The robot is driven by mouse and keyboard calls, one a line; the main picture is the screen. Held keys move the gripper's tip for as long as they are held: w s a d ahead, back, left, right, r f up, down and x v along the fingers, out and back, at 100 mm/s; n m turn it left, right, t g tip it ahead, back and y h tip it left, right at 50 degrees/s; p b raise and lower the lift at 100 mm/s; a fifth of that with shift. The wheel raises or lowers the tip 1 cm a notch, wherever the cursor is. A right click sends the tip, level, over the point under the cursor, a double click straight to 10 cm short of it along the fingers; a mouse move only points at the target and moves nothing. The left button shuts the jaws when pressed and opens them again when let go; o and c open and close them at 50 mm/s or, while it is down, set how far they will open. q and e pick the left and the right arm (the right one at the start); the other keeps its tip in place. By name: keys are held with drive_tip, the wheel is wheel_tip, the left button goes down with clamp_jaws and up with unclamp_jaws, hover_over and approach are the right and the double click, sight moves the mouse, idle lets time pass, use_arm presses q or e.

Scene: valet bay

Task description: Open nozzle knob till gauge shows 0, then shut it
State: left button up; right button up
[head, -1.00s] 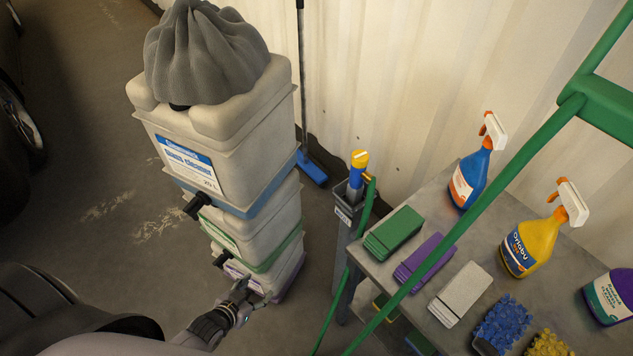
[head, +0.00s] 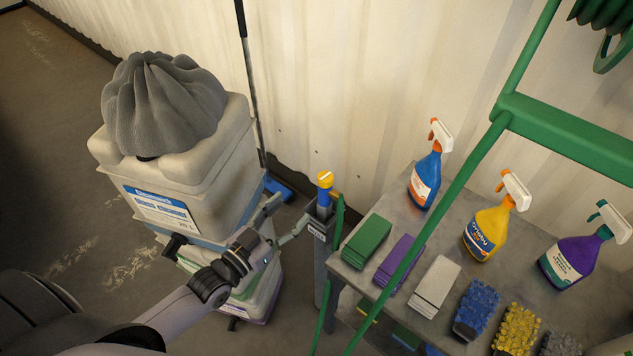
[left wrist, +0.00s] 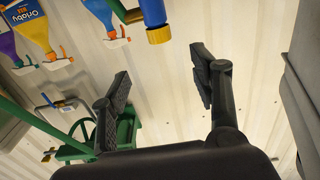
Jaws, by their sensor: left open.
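The nozzle stands upright in a grey holder (head: 322,228) beside the shelf, with a blue body and a yellow knob (head: 325,179) on top. In the left wrist view the yellow knob (left wrist: 159,35) and blue body (left wrist: 153,12) show at the top, beyond the fingertips and between them sideways. My left gripper (head: 287,212) is open and empty, just left of the holder and a little below the knob, apart from it. It also shows in the left wrist view (left wrist: 161,76), fingers spread. I cannot make out a gauge reading. My right gripper is out of view.
Stacked jerrycans (head: 175,185) under a grey cover (head: 163,105) stand close left of my arm. A grey shelf (head: 400,290) with spray bottles, pads and brushes is at right, crossed by a green frame (head: 570,135). A green hose runs down beside the holder.

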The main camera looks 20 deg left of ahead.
sight(321, 182)
use_arm(q)
drive_tip(key=p+x, duration=0.1)
drive_tip(key=x, duration=1.3)
drive_tip(key=shift+w+p, duration=0.1)
drive_tip(key=shift+p, duration=0.25)
clamp_jaws()
drive_tip(key=shift+c, duration=0.2)
unclamp_jaws()
drive_tip(key=shift+s+a+f, duration=0.1)
drive_tip(key=shift+s+a, duration=0.05)
drive_tip(key=shift+s, duration=0.4)
drive_tip(key=v, duration=1.1)
